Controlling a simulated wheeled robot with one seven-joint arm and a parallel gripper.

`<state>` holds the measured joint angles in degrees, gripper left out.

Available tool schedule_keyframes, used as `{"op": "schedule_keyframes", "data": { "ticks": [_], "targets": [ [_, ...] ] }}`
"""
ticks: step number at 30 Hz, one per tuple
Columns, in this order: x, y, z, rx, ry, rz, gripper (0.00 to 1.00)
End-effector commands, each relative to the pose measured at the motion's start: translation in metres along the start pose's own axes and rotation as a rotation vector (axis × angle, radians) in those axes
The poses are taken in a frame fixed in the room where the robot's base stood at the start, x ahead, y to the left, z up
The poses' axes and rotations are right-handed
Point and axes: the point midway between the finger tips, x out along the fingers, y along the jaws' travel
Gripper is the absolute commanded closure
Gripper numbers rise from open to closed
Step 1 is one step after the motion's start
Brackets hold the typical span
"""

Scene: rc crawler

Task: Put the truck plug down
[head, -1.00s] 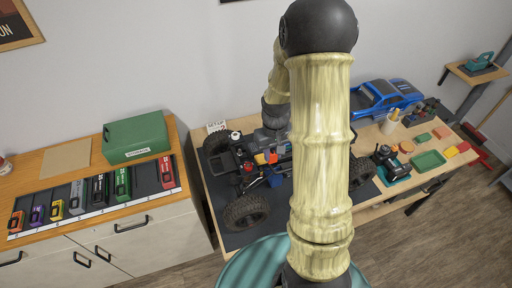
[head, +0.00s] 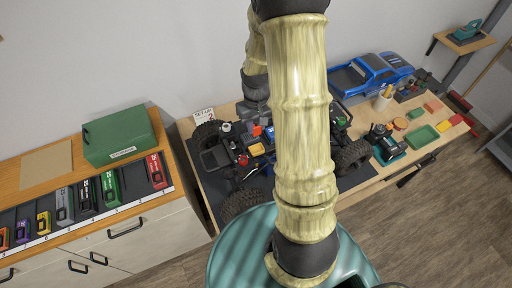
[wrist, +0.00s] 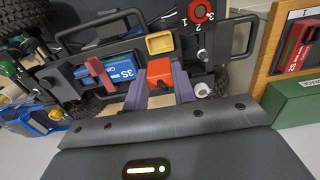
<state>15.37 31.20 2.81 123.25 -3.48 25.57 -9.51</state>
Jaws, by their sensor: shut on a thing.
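The truck plug, seen as a red-orange block (wrist: 159,71), is between the two purple-grey fingers of my gripper (wrist: 160,84) in the wrist view. My gripper is shut on it, above the truck chassis. A yellow open-topped piece (wrist: 160,43) is just beyond the plug; whether they touch is unclear. A blue battery marked 3S (wrist: 122,69) with a red connector (wrist: 100,74) lies to the left in the chassis. In the head view the truck chassis (head: 218,158) is on the dark mat, partly hidden by my arm. The fingers cannot be made out there.
A blue truck body (head: 370,72) stands at the back right of the workbench. A green tray (head: 422,137) and small parts lie at the right. On the left cabinet are a green box (head: 118,135) and several coloured batteries in a dark rack (head: 130,197).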

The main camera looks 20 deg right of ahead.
Motion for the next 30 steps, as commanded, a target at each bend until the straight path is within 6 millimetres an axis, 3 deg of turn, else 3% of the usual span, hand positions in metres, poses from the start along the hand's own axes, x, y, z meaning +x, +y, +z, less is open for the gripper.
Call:
{"op": "schedule_keyframes", "data": {
  "ticks": [12,24,30],
  "targets": [
    [0.052,0.0,0.001,0.001,-0.003,-0.001,0.95],
    [0.057,0.0,0.0,0.0,-0.002,0.0,0.95],
    [0.077,-0.001,0.001,0.0,-0.005,-0.001,0.95]
  ]
}}
